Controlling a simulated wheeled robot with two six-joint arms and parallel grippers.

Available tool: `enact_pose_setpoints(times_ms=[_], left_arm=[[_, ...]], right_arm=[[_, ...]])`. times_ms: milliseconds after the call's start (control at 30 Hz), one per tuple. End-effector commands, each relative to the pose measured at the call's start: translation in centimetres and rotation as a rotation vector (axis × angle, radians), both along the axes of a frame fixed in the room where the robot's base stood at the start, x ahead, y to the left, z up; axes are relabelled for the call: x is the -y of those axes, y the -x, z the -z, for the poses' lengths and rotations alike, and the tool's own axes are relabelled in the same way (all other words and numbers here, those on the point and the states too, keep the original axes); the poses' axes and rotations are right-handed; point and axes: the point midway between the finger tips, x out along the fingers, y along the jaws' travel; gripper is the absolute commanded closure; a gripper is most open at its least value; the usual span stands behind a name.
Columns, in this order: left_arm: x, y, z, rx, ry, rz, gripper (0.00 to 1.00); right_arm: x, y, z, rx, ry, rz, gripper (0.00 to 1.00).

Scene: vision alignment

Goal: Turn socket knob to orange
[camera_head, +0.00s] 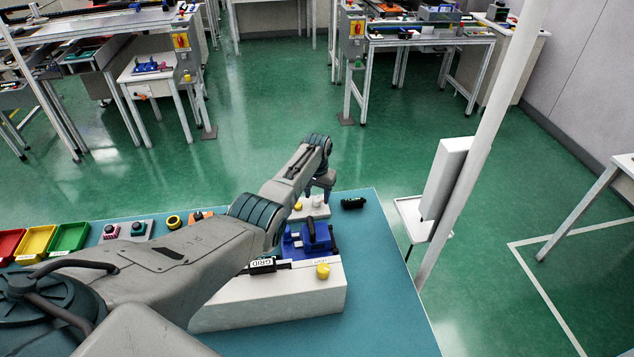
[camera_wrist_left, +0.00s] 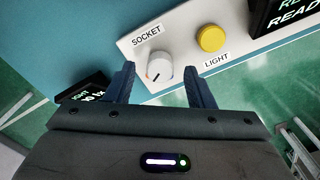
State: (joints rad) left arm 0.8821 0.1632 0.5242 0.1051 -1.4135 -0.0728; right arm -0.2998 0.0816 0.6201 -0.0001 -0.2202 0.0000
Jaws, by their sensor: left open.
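The white socket knob (camera_wrist_left: 159,66) sits on a pale panel beside a "SOCKET" label (camera_wrist_left: 146,35), with a small dark mark on its lower-left face. Its colour setting cannot be told. My left gripper (camera_wrist_left: 160,70) is open, with one dark finger on each side of the knob in the wrist view; whether they touch it cannot be told. In the head view my left gripper (camera_head: 321,183) reaches down over the small panel at the table's far side, and the knob (camera_head: 317,201) shows just below it. My right gripper does not show.
A yellow button (camera_wrist_left: 211,38) marked "LIGHT" is close beside the knob. A dark display (camera_wrist_left: 285,25) and a black meter (camera_head: 353,203) stand nearby. Coloured bins (camera_head: 70,237) are at left.

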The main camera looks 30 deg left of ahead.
Motion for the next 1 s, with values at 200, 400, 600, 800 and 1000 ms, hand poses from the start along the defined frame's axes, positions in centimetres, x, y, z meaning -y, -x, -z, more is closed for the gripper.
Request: enact_pose_setpoints(times_ms=[200, 400, 600, 800, 1000], left_arm=[[0.0, -0.1, -3.6, 0.005, 0.000, 0.000, 0.51], [0.0, 0.0, -7.0, 0.003, 0.000, 0.000, 0.51], [0.0, 0.0, -9.2, 0.002, 0.000, 0.000, 0.51], [0.0, 0.1, -9.7, 0.000, 0.000, 0.000, 0.51], [0.0, 0.1, -9.7, 0.000, 0.000, 0.000, 0.51]], right_arm=[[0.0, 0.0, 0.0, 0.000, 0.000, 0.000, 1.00], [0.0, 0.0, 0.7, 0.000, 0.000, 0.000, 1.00], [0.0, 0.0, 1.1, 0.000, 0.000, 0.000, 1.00], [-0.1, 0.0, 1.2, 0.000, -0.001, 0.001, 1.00], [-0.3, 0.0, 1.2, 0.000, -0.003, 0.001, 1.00]])
